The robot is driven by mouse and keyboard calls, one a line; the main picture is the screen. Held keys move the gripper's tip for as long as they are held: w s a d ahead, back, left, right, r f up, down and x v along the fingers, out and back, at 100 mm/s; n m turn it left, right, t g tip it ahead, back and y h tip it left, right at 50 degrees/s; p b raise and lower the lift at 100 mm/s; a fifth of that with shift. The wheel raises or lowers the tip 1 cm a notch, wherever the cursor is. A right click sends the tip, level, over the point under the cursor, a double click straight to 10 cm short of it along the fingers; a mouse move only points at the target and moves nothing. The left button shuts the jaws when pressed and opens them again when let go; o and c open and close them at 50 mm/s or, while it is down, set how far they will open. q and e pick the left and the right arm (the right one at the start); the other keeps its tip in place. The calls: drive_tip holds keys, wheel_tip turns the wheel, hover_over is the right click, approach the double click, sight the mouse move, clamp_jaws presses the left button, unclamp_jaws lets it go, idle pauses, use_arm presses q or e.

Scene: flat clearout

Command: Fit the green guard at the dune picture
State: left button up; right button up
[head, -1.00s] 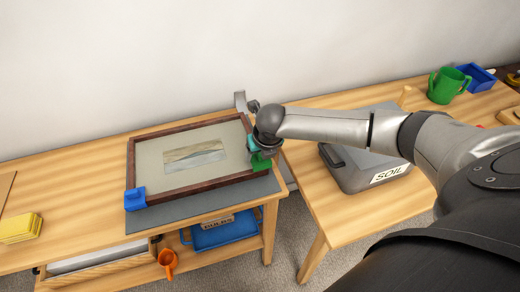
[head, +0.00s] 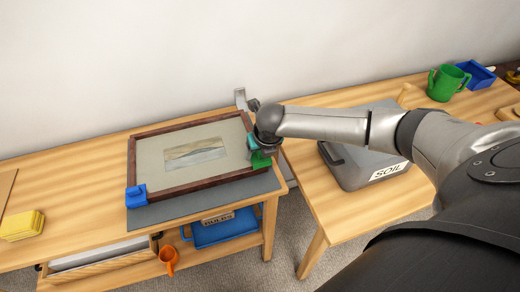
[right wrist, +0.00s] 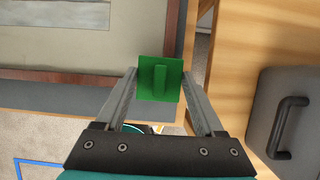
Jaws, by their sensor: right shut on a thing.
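The dune picture (head: 195,153) lies flat in a dark brown frame on a grey mat (head: 195,206) on the left table. A blue guard (head: 136,196) sits at its front left corner. My right gripper (right wrist: 160,72) is shut on the green guard (right wrist: 160,78), a square piece with a raised rib, at the frame's front right corner. The green guard also shows in the head view (head: 260,160). It covers the corner in the right wrist view; whether it is fully seated I cannot tell. My left gripper is not in view.
A grey case labelled SOIL (head: 365,165) stands on the right table, across a narrow gap. A green mug (head: 446,83) and a blue bin (head: 477,74) are farther back.

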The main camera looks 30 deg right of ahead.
idle(0.7)
drive_tip(key=shift+p, duration=0.4)
idle(0.3)
drive_tip(key=shift+p, duration=0.4)
drive_tip(key=shift+f+b, duration=0.6)
drive_tip(key=shift+f, duration=0.75)
drive_tip(key=o, duration=1.3)
drive_tip(key=shift+r, duration=0.15)
drive_tip(key=p+v, duration=0.4)
drive_tip(key=v, duration=1.1)
